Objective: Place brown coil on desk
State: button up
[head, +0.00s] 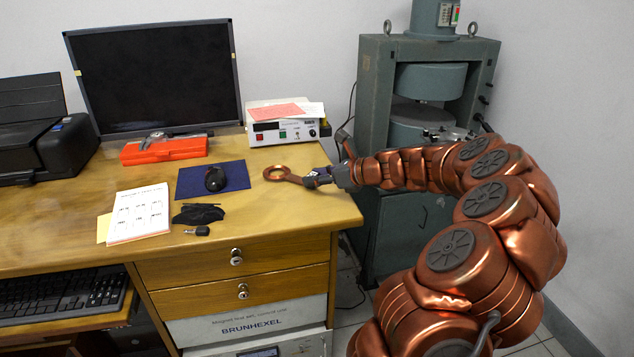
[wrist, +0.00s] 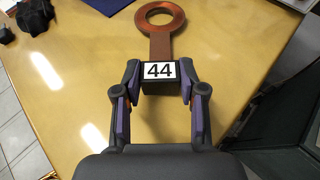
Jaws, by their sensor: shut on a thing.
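The brown coil (head: 276,173) is a copper-coloured ring on a flat brown handle. In the wrist view the ring (wrist: 160,7) lies ahead of my gripper, and its handle ends in a dark block with a white "44" label (wrist: 160,71). My gripper (head: 322,176) is shut on the coil's block, with one finger at each side; it also shows in the wrist view (wrist: 160,84). The coil is over the right part of the wooden desk (head: 290,220). I cannot tell whether it touches the desk top.
A green-grey machine (head: 385,90) stands beyond the desk's right edge. The desk's front right corner is clear.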

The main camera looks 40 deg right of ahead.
jog(key=shift+f, duration=0.4)
jog(key=o, duration=1.2)
jog(key=shift+c, duration=0.2)
jog(key=shift+s+d+r, duration=0.15)
jog(key=shift+s+r, duration=0.05)
jog(key=p+v, duration=0.2)
jog(key=v, duration=0.9)
jog(key=shift+s+d, duration=0.1)
jog(key=shift+s, duration=0.15)
